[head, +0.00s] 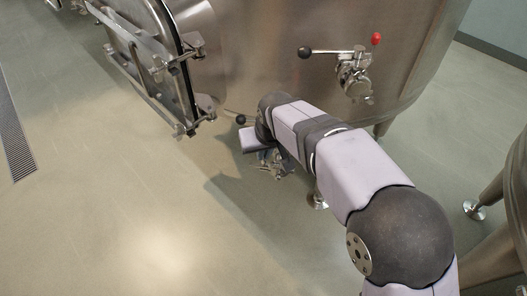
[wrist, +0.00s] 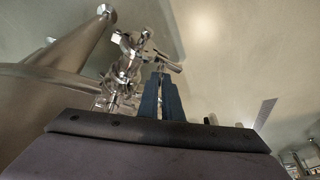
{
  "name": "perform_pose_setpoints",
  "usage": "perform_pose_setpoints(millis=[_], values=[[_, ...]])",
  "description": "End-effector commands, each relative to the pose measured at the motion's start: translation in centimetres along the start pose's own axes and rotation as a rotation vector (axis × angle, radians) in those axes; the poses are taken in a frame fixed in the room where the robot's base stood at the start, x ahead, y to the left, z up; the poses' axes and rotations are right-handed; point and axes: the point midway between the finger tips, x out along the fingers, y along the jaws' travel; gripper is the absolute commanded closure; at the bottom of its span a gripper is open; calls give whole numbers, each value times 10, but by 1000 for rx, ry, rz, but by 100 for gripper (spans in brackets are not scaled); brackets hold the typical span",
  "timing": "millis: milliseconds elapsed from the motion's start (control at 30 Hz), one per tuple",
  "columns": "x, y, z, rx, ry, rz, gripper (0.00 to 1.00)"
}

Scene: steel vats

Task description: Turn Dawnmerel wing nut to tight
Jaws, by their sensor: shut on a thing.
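My gripper (wrist: 161,88) points up the wrist view with its two dark blue fingers close together. It is shut on the wing nut (wrist: 170,65), a shiny metal piece at the fingertips, of which only a part shows. The nut sits beside a bright metal fitting (wrist: 128,62) made of several rounded pieces. In the head view my arm hides most of the gripper and the nut. Some metal parts of a low fitting (head: 275,168) show beneath my wrist. No Dawnmerel label can be read.
A large steel vat (head: 265,65) stands behind my arm. A hatch (head: 150,65) with a bar frame is at its left. A valve (head: 352,75) with black and red knobs juts out at right. A black ball knob (head: 240,120) is near my wrist.

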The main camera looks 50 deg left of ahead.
Motion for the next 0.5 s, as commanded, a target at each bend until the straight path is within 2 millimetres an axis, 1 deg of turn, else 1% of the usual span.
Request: perform_pose_setpoints(millis=[300, 500], values=[[-2, 0, -1, 105, -2, 45, 100], [0, 0, 0, 126, 0, 53, 100]])
